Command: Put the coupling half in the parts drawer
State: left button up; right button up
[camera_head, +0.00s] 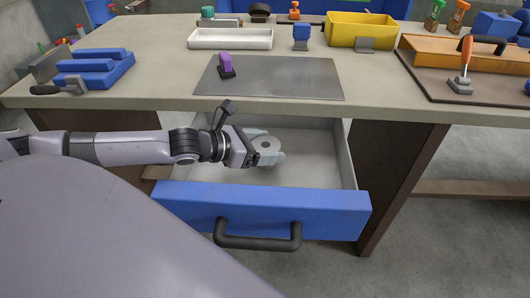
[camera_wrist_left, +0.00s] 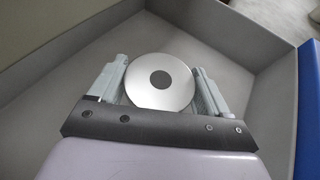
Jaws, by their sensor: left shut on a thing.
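The coupling half (camera_head: 265,144) is a pale grey disc with a round dark hole at its middle. It also shows in the left wrist view (camera_wrist_left: 146,90), between the two fingers. My left gripper (camera_head: 266,152) is shut on it. The parts drawer (camera_head: 262,211) is pulled out below the bench top, with a blue front, a black handle and a light grey inside. The gripper and the disc are over the drawer's open inside, within its walls as seen from above. I cannot tell whether the disc touches the drawer floor. My right gripper is not in view.
The bench top (camera_head: 150,100) overhangs the back of the drawer. On it are a grey metal sheet (camera_head: 290,80), a white tray (camera_head: 231,45), a yellow bin (camera_head: 352,32) and blue blocks (camera_head: 100,65). The drawer's right part is bare.

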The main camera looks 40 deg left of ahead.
pick_arm(q)
jog(key=shift+f, duration=0.65)
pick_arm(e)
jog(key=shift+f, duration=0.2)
pick_arm(q)
jog(key=shift+f, duration=0.15)
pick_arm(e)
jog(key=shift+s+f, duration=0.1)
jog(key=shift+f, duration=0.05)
pick_arm(q)
jog(key=o, duration=1.2)
jog(key=shift+f, duration=0.1)
jog(key=shift+r, duration=0.2)
jog(key=shift+v, duration=1.45)
jog(key=shift+p+v, duration=0.6)
jog(key=shift+v, duration=0.85)
jog(key=shift+p+v, duration=2)
jog(key=shift+v, duration=0.45)
jog(key=shift+s+a+r+p, duration=0.2)
jog(key=shift+s+a+p, duration=0.1)
jog(key=shift+s+p, duration=0.25)
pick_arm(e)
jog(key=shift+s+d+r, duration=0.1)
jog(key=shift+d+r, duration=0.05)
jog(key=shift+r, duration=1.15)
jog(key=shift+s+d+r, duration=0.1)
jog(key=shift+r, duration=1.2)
